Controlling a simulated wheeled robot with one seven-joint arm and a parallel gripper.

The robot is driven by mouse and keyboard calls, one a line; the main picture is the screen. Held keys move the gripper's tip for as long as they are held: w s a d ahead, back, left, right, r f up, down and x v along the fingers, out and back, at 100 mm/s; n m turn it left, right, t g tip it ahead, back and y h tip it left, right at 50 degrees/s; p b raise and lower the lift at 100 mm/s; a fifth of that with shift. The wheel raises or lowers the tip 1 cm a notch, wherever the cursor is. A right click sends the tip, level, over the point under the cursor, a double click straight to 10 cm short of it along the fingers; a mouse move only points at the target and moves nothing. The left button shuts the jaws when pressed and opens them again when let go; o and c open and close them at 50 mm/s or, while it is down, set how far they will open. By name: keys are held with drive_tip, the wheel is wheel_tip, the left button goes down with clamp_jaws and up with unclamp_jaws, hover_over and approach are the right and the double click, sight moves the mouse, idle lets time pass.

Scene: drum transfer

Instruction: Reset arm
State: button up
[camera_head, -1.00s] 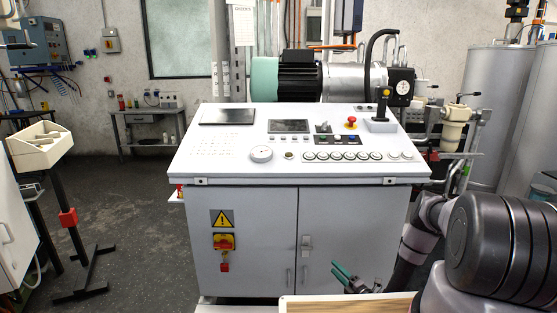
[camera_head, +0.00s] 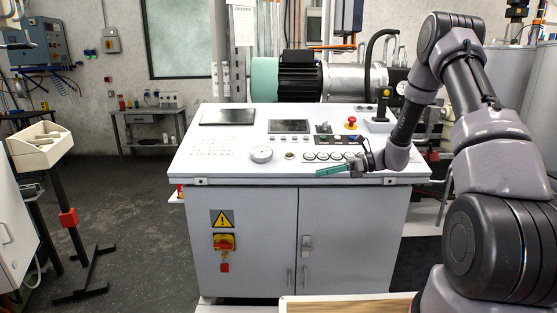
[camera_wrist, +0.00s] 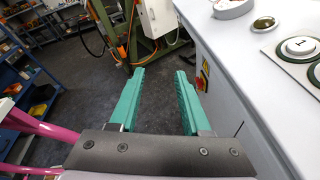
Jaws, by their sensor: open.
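My gripper (camera_head: 333,171) has green fingers and is at the front right edge of the white control console (camera_head: 236,170), near the row of round buttons. The arm rises from the lower right, bends high at the elbow and comes down to the gripper. In the wrist view the two green fingers of my gripper (camera_wrist: 154,92) are apart with nothing between them. The console's edge (camera_wrist: 240,90) lies just to the right of the fingers there.
A wooden board (camera_head: 345,305) is at the bottom. A beige box on a stand (camera_head: 40,146) is at the left. Dark floor is free left of the console.

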drive_tip(key=s+d+r+n+t+h, duration=0.2)
drive_tip(key=s+r+n, duration=0.4)
drive_tip(key=s+r, duration=0.3)
drive_tip(key=s+d+r+n+t+h, duration=0.2)
drive_tip(key=s+d+r+n+h, duration=0.2)
drive_tip(key=s+r, duration=0.5)
drive_tip(key=s+d+r+n+t+h, duration=0.2)
drive_tip(key=s+r+n+h, duration=0.5)
drive_tip(key=s, duration=0.4)
wheel_tip(320, 180, up, 2)
drive_tip(key=shift+s+d+n, duration=0.3)
drive_tip(key=shift+d+n, duration=0.3)
drive_tip(key=shift+d, duration=0.2)
